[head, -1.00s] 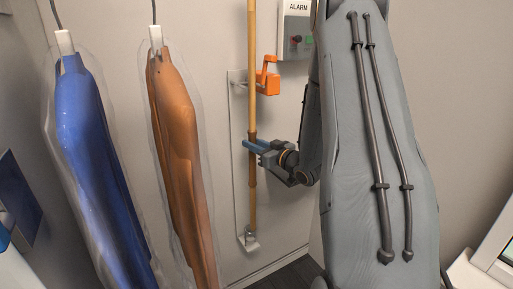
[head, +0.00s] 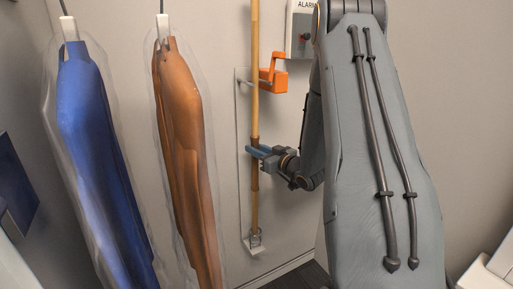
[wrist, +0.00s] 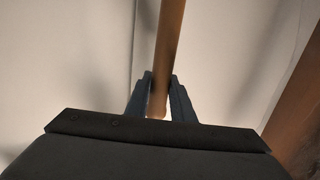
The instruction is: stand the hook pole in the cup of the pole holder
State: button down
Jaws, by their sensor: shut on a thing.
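The hook pole (head: 255,110) is a long tan rod, close to upright; its top runs out of the head view. My gripper (head: 254,150) is shut on it at a darker brown band, and the pole also shows between the blue fingers in the wrist view (wrist: 168,45). The pole holder (head: 242,170) is a pale plate on the wall behind the pole, with an orange clip (head: 274,80) high up beside the pole. Its small cup (head: 256,245) is at the bottom. The pole's lower end is at the cup's mouth; I cannot tell whether it is inside.
A blue garment (head: 88,150) and a brown-orange garment (head: 187,130) hang in clear covers to the left of the pole. An alarm box (head: 300,35) is on the wall at upper right. The wall close around the holder is otherwise clear.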

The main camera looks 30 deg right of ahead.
aim_at(257, 169)
jog(key=shift+f+b, duration=2.25)
jog(key=shift+f, duration=1.8)
jog(key=c, duration=1.5)
grip_release()
jog(key=shift+o, duration=0.2)
